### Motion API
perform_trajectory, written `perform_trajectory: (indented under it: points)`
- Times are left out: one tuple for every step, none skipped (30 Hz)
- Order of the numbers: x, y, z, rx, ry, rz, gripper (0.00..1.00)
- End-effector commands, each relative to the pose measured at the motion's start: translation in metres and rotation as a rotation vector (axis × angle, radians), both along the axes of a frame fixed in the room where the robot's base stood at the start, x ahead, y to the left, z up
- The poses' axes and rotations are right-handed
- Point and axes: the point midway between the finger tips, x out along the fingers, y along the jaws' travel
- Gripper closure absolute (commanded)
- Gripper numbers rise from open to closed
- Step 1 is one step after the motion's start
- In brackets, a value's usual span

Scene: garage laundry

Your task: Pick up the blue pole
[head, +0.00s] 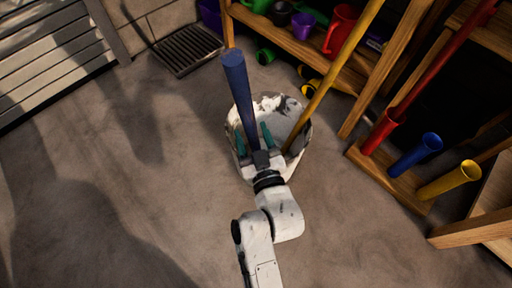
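The blue pole (239,90) stands slightly tilted in a white, dark-stained bucket (301,130) on the floor. Its top end leans up and to the left. My gripper (253,132) reaches over the near side of the bucket. Its two teal fingers are spread, one on each side of the pole in the picture. The pole appears nearer the left finger, with a gap to the right one. I cannot tell whether the left finger touches it. The pole's lower end is hidden behind my gripper.
A yellow pole (335,70) leans from the same bucket to the upper right. A wooden rack (412,197) at right holds red, blue and yellow tubes, with a red pole in the red one. A shelf (300,45) with colored containers stands behind. Floor at left is clear.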

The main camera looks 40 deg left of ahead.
Motion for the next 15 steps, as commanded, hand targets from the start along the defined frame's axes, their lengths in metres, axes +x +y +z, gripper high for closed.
perform_trajectory:
  points:
    - [-0.0002,-0.0001,0.0000,0.000,0.000,0.000,0.43]
    - [-0.0002,-0.0002,0.0000,0.000,0.000,0.000,0.43]
    - [-0.0002,-0.0002,0.0000,0.000,0.000,0.000,0.43]
    - [-0.0002,-0.0002,0.0000,0.000,0.000,0.000,0.46]
    - [-0.0002,-0.0002,0.0000,0.000,0.000,0.000,0.48]
    - [-0.0003,-0.0003,0.0000,0.000,0.000,0.000,0.52]
    - [-0.0003,-0.0003,0.0000,0.000,0.000,0.000,0.55]
    - [-0.0004,-0.0002,0.0000,0.000,0.000,0.000,0.58]
    - [-0.0003,-0.0003,0.0001,0.000,0.000,0.000,0.62]
    - [-0.0004,-0.0002,0.0000,0.000,0.000,0.000,0.65]
    - [-0.0004,-0.0002,0.0001,0.000,0.000,0.000,0.68]
    - [-0.0004,-0.0003,0.0001,0.000,0.000,0.000,0.72]
    - [-0.0004,-0.0003,0.0001,0.000,0.000,0.000,0.74]
    - [-0.0004,-0.0003,0.0001,0.000,0.000,0.000,0.77]
    - [-0.0004,-0.0003,0.0001,0.000,0.000,0.000,0.81]
